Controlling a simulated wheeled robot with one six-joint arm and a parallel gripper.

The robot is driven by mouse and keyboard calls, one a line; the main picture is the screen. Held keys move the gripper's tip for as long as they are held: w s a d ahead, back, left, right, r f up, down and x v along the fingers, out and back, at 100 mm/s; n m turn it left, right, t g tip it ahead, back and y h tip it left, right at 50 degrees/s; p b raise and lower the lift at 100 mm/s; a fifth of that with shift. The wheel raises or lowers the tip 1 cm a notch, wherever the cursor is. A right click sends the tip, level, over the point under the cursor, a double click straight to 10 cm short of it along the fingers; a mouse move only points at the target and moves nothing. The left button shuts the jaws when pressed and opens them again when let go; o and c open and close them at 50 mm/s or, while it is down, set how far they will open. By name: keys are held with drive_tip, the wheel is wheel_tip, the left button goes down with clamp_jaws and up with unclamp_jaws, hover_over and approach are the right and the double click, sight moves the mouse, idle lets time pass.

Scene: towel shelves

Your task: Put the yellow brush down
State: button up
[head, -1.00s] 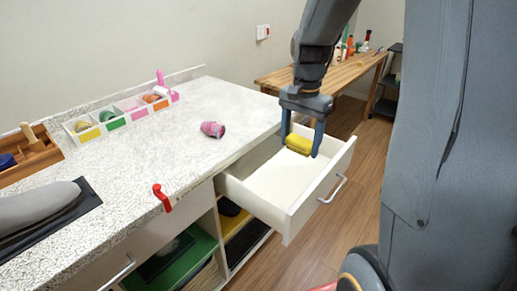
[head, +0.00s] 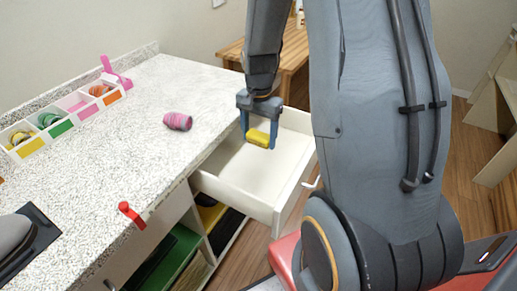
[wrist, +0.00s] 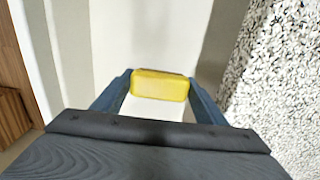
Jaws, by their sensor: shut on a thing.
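The yellow brush (head: 258,137) is a small yellow block held between the fingers of my gripper (head: 258,142). In the wrist view the brush (wrist: 160,85) sits across the gap between the two blue fingers of my gripper (wrist: 160,98), and its underside is hidden. My gripper is shut on it, over the open white drawer (head: 235,185). The drawer's pale inside shows behind the brush in the wrist view. I cannot tell how far the brush is above the drawer floor.
The speckled counter (head: 160,95) lies left of the drawer, with a pink spool (head: 177,121), a red clamp (head: 131,215) at its edge and a divided tray (head: 60,125) of coloured items. Shelves below hold a green bin (head: 165,262). A wooden table (head: 290,60) stands behind.

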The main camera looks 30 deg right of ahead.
sight(259, 158)
drive_tip(key=shift+f+p, duration=0.4)
drive_tip(key=shift+f, duration=2.8)
drive_tip(key=shift+f, duration=0.1)
drive_tip(key=o, duration=0.9)
